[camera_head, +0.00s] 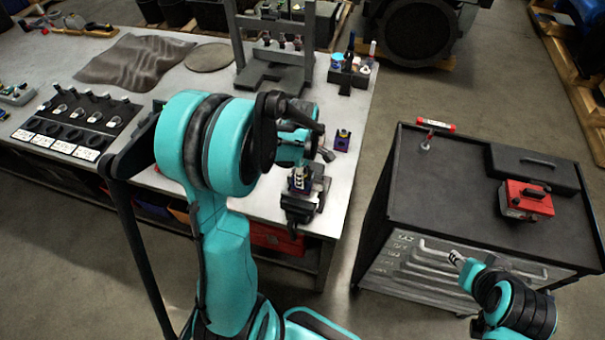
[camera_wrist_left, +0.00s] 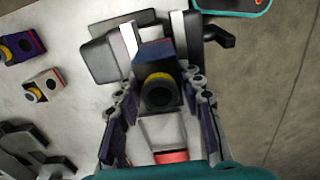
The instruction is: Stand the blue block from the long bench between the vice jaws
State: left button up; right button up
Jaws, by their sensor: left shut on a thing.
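The vice (camera_head: 301,208) stands at the front right corner of the long bench. In the left wrist view its two pale jaw faces, one on the left (camera_wrist_left: 129,40) and one on the right (camera_wrist_left: 179,36), are apart. My left gripper (camera_wrist_left: 160,98) is shut on the blue block (camera_wrist_left: 154,50), which shows a yellow ring and a dark round face. The block's far end lines up with the gap between the jaws. I cannot tell whether it rests on the vice. In the head view my left gripper (camera_head: 300,178) is over the vice, partly hidden. My right gripper (camera_head: 457,258) is by the cart's front; its fingers are unclear.
Another dark block (camera_head: 342,140) stands on the bench behind the vice; a beige block (camera_wrist_left: 43,87) shows in the wrist view. A grey press frame (camera_head: 275,70) and a bottle holder (camera_head: 348,77) stand farther back. The cart (camera_head: 450,170) carries a red box (camera_head: 526,198).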

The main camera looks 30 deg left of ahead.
pick_arm(q)
jog(key=shift+f, duration=0.15)
jog(key=shift+f+b, duration=0.4)
jog(key=shift+b, duration=0.1)
jog(key=shift+f, duration=0.15)
jog(key=shift+f+b, duration=0.45)
jog(key=shift+b, duration=0.15)
jog(key=shift+f+b, duration=0.35)
jog(key=shift+b, duration=0.1)
dwell(0.4)
jog(key=o, duration=1.6)
jog(key=shift+o, duration=0.2)
jog(key=shift+r, duration=0.1)
